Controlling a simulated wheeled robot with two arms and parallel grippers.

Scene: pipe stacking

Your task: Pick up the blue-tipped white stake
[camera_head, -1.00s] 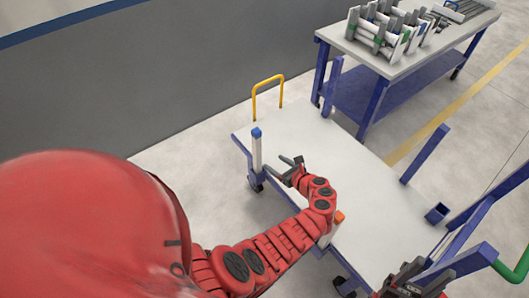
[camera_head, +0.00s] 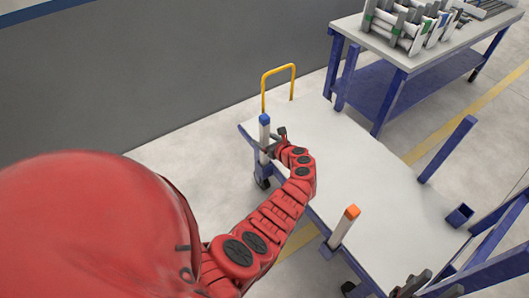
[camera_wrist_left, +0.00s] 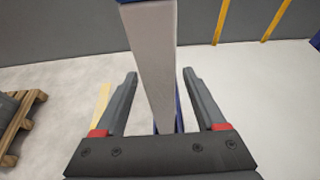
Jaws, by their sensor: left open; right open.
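The blue-tipped white stake (camera_head: 264,135) stands upright at the far left corner of the white cart (camera_head: 365,180). My left gripper (camera_head: 270,146) is at the stake, open, with its fingers around the shaft below the blue tip. In the left wrist view the stake (camera_wrist_left: 153,55) rises between the two open fingers of my left gripper (camera_wrist_left: 158,75), with a gap on both sides; its top is cut off. My right gripper (camera_head: 412,286) shows only partly at the bottom right edge, apart from the stake.
An orange-tipped white stake (camera_head: 343,226) stands on the cart's near edge. A yellow handle (camera_head: 279,70) rises behind the cart. Blue posts (camera_head: 448,148) stand at the right. A table (camera_head: 402,52) with pipe racks is behind. A wooden pallet (camera_wrist_left: 22,122) lies at left.

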